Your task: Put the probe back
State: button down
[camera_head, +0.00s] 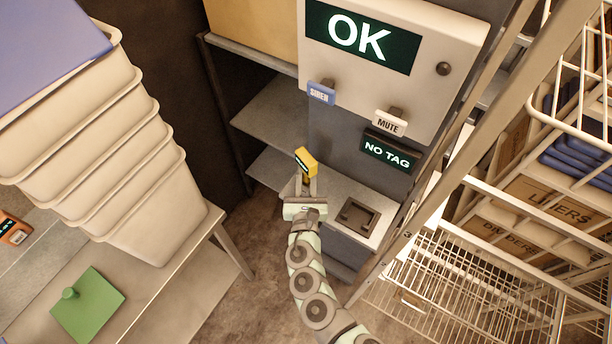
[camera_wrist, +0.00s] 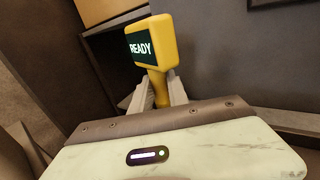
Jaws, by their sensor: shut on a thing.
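The probe (camera_head: 306,160) is yellow with a dark screen. In the wrist view the probe (camera_wrist: 151,45) stands up from the jaws, and its screen reads "READY". My gripper (camera_head: 306,184) is shut on the probe's narrow handle; in the wrist view the jaws (camera_wrist: 158,95) sit on both sides of it. The gripper is in front of the grey cabinet. A dark square holder (camera_head: 357,216) on the cabinet's low ledge is right of my gripper and looks empty. The probe's lower end is hidden by the jaws and wrist.
A panel (camera_head: 440,60) above reads "OK", with a blue button (camera_head: 321,93), a "MUTE" button (camera_head: 389,123) and a "NO TAG" display (camera_head: 390,151). Wire racks (camera_head: 480,270) stand right. Stacked bins (camera_head: 150,200) and a green plate (camera_head: 88,305) are left. Open shelves (camera_head: 275,120) are behind.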

jog(key=shift+f, duration=0.2)
jog(key=c, duration=1.3)
grip_release()
jog(key=shift+r, duration=0.1)
jog(key=shift+r, duration=0.1)
